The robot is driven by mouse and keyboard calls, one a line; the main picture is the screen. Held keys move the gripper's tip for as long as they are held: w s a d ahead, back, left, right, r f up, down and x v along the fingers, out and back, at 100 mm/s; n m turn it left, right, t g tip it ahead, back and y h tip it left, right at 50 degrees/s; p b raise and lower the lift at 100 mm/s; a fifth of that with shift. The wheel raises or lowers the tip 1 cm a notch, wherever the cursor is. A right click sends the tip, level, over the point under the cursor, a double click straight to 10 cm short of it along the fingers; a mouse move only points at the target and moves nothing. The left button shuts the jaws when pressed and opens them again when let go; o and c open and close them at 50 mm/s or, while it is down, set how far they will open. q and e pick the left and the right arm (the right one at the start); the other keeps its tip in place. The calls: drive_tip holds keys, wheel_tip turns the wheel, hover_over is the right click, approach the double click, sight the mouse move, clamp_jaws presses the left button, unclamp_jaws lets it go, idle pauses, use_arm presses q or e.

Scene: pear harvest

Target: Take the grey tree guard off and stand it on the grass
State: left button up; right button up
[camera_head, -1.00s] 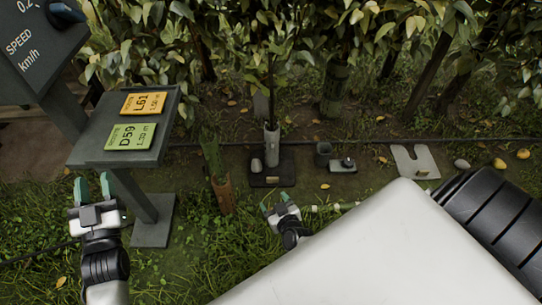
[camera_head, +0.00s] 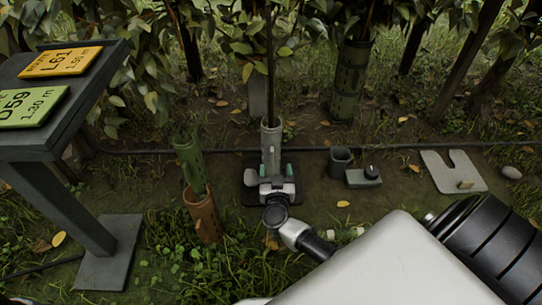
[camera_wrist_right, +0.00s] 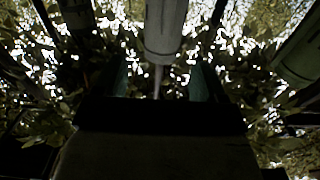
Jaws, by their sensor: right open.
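The grey tree guard (camera_head: 270,146) is a pale upright tube around the thin stem of a young tree in the head view. Its lower end is near a dark base plate (camera_head: 250,194). My right gripper (camera_head: 276,172) is low in front of the guard, with its green fingertips apart on either side of the guard's lower part. In the right wrist view the guard (camera_wrist_right: 165,32) runs down from the top middle, between the open fingers (camera_wrist_right: 160,82). Whether the fingers touch it cannot be told. My left gripper is not in view.
A brown tube (camera_head: 202,214) and a green tube (camera_head: 190,165) stand to the left. A dark cup (camera_head: 340,160), a small box with a knob (camera_head: 364,178) and a notched pale plate (camera_head: 453,171) lie to the right. A sign stand (camera_head: 60,200) is at far left; grass (camera_head: 185,265) lies in front.

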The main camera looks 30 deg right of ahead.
sight(272, 156)
drive_tip(key=b+x, duration=0.1)
drive_tip(key=x, duration=0.1)
drive_tip(key=b+x, duration=0.1)
drive_tip(key=x, duration=0.1)
drive_tip(key=f+b+x, duration=0.1)
drive_tip(key=x, duration=0.1)
drive_tip(key=shift+b, duration=0.4)
drive_tip(key=w+b, duration=0.1)
drive_tip(key=b, duration=0.1)
drive_tip(key=w+d+f+b, duration=0.1)
drive_tip(key=w+b, duration=0.1)
drive_tip(key=b, duration=0.1)
drive_tip(key=shift+w+d+f, duration=0.15)
drive_tip(key=shift+w+f, duration=0.05)
drive_tip(key=shift+w, duration=0.1)
drive_tip(key=shift+w+d+r+b, duration=0.2)
drive_tip(key=shift+w+d+b, duration=0.15)
drive_tip(key=shift+w, duration=0.2)
drive_tip(key=c, duration=0.6)
